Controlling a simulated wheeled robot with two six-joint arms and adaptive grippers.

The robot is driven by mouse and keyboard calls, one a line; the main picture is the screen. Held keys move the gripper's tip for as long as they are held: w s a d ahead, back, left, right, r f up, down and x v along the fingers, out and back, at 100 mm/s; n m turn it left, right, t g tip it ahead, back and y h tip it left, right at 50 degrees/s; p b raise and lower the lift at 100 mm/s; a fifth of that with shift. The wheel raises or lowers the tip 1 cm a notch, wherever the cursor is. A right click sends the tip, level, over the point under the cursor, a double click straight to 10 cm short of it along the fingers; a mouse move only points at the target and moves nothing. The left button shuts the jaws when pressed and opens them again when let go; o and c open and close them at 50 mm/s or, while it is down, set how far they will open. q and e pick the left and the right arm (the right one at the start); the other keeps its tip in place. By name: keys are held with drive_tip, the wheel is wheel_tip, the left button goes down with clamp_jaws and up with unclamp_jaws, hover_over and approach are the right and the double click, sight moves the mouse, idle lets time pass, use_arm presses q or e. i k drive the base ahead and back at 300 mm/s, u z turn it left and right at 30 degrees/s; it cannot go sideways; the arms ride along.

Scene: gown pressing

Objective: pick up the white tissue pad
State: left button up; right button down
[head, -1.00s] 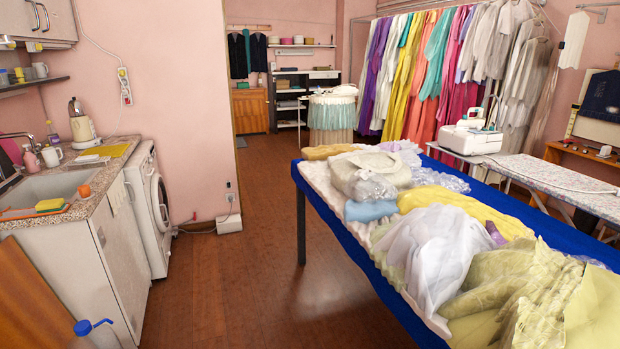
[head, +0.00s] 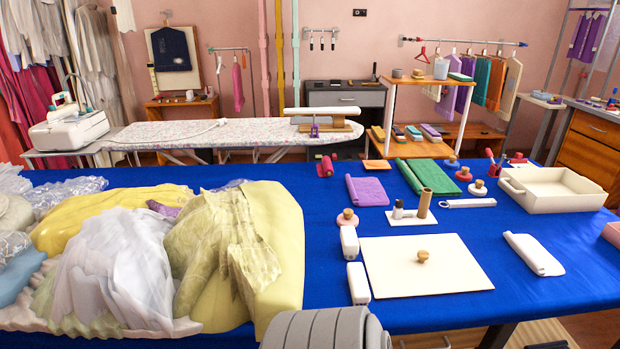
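A white, flat folded pad (head: 533,254), which looks like the tissue pad, lies on the blue-covered table at the right in the head view. It lies at a slant, in front of a cream tray and apart from the things around it. Neither of my grippers shows in the head view, so their state is hidden.
A white board (head: 425,280) with a wooden knob lies left of the pad, beside two white blocks (head: 358,283). The cream tray (head: 552,204) stands behind the pad. Piled gowns (head: 110,255) cover the table's left. Blue cloth (head: 500,295) is bare around the pad.

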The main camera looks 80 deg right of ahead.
sight(535, 250)
drive_tip(key=z, duration=3.1)
